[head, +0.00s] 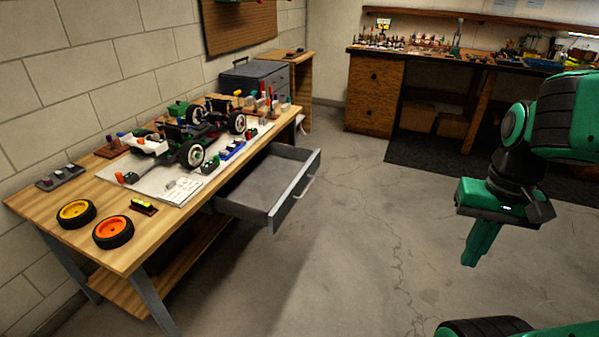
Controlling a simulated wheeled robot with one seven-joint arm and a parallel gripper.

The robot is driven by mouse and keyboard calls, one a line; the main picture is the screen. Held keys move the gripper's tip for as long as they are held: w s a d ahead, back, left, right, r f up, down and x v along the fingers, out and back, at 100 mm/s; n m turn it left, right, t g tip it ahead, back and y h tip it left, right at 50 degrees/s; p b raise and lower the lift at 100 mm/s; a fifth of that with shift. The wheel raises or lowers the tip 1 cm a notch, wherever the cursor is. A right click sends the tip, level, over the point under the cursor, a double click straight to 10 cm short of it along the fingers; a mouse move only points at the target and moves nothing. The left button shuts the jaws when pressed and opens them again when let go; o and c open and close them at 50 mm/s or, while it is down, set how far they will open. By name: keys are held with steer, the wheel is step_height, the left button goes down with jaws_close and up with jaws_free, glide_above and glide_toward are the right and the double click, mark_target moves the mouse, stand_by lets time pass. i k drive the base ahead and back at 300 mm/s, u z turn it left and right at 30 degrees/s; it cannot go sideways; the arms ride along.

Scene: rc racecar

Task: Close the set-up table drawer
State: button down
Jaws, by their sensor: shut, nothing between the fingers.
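The set-up table (85,235) stands at the left against the block wall, with a wooden top and grey legs. Its grey drawer (290,205) is pulled well out to the right, and its inside looks empty. A light handle (306,187) sits on the drawer's front face. My gripper (470,262) is at the right, pointing down over open floor. It is shut with nothing in it. It is well apart from the drawer, with a wide gap of floor between them.
An RC car (190,140) and loose wheels (113,232) lie on the table top. A grey tool chest (255,78) stands behind. A wooden workbench (375,90) and a dark mat (480,160) are at the back right. The concrete floor (360,260) between drawer and gripper is clear.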

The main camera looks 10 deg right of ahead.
mark_target(263, 192)
steer(key=u, duration=0.05)
steer(key=i, duration=1)
steer(key=z, duration=0.05)
